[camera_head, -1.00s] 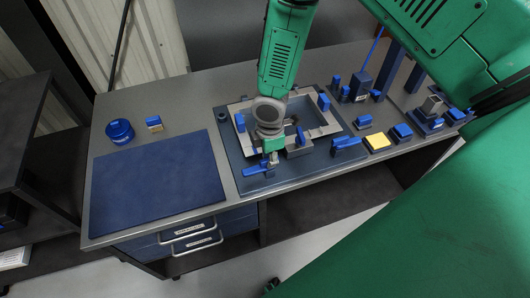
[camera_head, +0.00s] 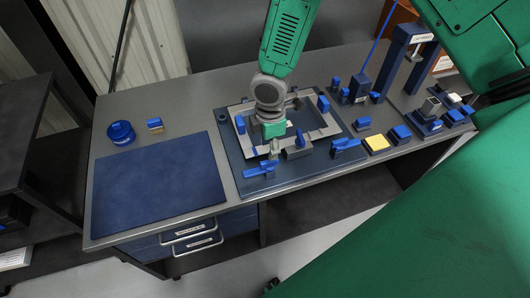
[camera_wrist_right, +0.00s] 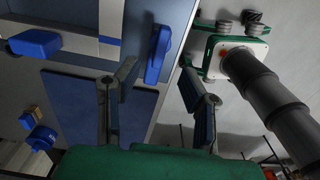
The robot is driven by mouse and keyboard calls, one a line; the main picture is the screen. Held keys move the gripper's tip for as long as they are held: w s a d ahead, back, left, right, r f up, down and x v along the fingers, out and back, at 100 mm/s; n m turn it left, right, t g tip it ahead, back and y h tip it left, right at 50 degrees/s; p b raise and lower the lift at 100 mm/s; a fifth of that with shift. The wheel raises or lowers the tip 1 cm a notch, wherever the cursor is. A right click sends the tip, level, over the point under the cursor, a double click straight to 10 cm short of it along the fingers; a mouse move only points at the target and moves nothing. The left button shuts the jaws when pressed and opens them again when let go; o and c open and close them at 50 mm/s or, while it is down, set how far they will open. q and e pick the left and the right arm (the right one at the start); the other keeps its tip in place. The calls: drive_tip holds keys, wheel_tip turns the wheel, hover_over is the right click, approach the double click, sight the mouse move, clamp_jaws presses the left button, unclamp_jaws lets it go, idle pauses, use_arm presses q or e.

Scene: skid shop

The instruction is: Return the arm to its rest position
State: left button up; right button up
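My right arm comes down from the top of the head view. Its gripper (camera_head: 274,148) hangs over the near side of a grey square frame (camera_head: 318,122) on a dark blue plate (camera_head: 235,160). In the right wrist view the two fingers of my right gripper (camera_wrist_right: 158,105) stand well apart with nothing between them. Blue clamp handles (camera_wrist_right: 158,52) show beyond the fingers, and the height of the gripper above them is hard to tell. My left gripper is not in view.
A blue mat (camera_head: 160,185) covers the left of the bench (camera_head: 180,95). Behind it stand a round blue container (camera_head: 121,132) and a small blue-and-tan block (camera_head: 155,125). At the right are a yellow block (camera_head: 377,143), several blue fixtures and a dark blue gantry (camera_head: 402,50).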

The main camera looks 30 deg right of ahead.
drive_tip(key=shift+r, duration=0.95)
